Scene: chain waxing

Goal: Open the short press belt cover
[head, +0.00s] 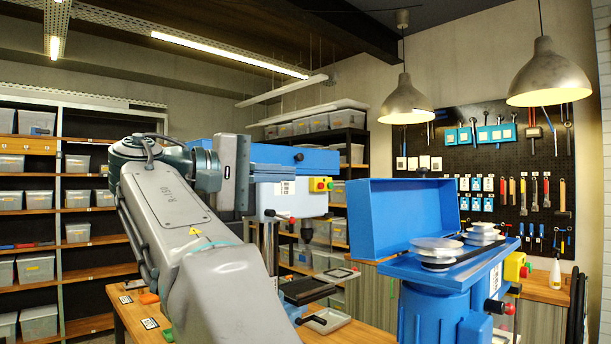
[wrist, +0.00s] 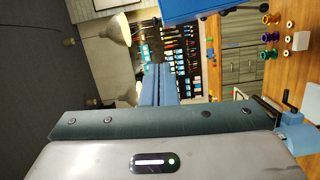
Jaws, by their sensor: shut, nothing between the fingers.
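Two blue-covered presses show in the head view. The near right press (head: 437,300) has its blue cover (head: 412,212) standing up and open, with silver pulleys and a dark belt (head: 450,252) bare in front of it. The other press (head: 300,200), behind my arm, has its long blue cover (head: 295,157) lying closed on a white head; my arm hides its left part. I cannot tell for sure which is the short press. My gripper (head: 280,172) is shut and empty, in front of the closed cover in the picture. Its fingers (wrist: 157,75) also show together in the wrist view.
A wooden bench (head: 190,325) with trays and small parts lies below my arm. Shelves with bins (head: 40,205) line the left wall. A tool board (head: 490,165) and hanging lamps (head: 406,103) are behind the right press. Small coloured spools (wrist: 270,37) show in the wrist view.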

